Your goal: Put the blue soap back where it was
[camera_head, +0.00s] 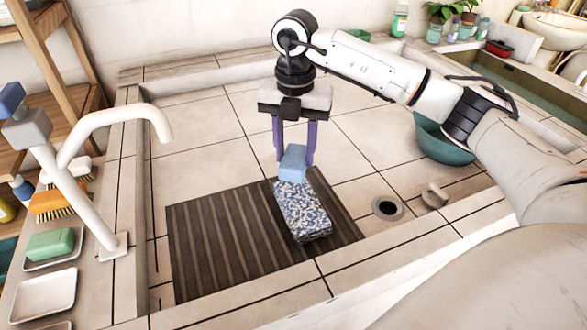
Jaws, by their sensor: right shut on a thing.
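My right gripper (294,160) points down over the basin, its purple fingers shut on the light blue soap (293,163). The soap is just above or at the far end of a blue-and-white speckled block (303,212); I cannot tell whether they touch. The block lies on a dark ridged mat (215,240) in the basin. A white soap dish (45,296) on the left ledge is empty. A green soap (50,243) sits in another dish behind it. My left gripper is not in view.
A white faucet (90,170) arches over the basin's left wall. A brush (54,204) and bottles stand at the far left. A drain hole (387,208), a stopper (434,196) and a teal bowl (444,145) are at the right. The tiled basin floor behind the mat is clear.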

